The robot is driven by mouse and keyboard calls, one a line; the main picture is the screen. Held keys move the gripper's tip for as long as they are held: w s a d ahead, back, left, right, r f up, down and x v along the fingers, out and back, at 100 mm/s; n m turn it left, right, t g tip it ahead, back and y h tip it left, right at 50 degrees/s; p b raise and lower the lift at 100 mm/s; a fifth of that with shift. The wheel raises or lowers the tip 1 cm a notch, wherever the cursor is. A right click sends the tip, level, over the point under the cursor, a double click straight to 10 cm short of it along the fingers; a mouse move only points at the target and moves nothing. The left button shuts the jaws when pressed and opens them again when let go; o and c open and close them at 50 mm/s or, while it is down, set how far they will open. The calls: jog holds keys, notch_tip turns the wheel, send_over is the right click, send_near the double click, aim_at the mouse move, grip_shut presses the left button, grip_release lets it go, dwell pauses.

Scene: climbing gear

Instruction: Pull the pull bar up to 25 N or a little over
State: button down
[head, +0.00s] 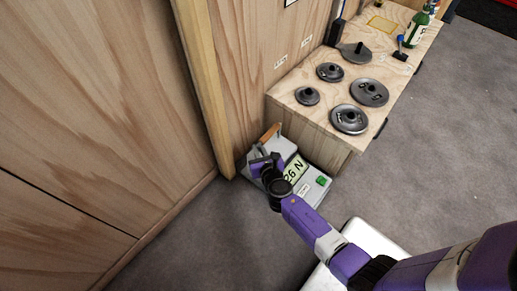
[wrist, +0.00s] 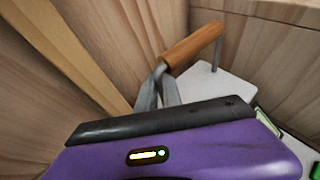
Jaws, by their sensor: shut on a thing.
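The pull bar (head: 270,131) has an orange-brown wooden grip and stands out above a pale scale box (head: 311,193) on the floor by the wall. In the wrist view the pull bar (wrist: 194,45) runs up to the right from my grey fingertips (wrist: 160,75). My gripper (head: 260,153) is shut on the pull bar near its left end. The bar's link to the box is mostly hidden by my gripper and arm. The display (head: 294,170) reads 26 N. A green button (head: 321,181) sits to the right of the display.
A wooden bench (head: 310,122) stands right behind the box, with several dark round weights (head: 349,118) and a green bottle (head: 418,30) on top. A wooden wall and post (head: 203,85) are close on the left. Grey floor (head: 440,150) is open on the right.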

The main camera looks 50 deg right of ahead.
jog(key=shift+w+f+b, duration=0.1)
jog(key=shift+w+b, duration=0.2)
jog(key=c, duration=1.5)
grip_release()
jog(key=shift+d, duration=0.1)
jog(key=shift+o, duration=0.3)
jog(key=shift+s+f, duration=0.1)
jog(key=shift+s, duration=0.1)
jog(key=p+v, duration=0.3)
jog(key=v, duration=0.4)
jog(key=shift+s+a, duration=0.2)
jog(key=shift+s, duration=0.1)
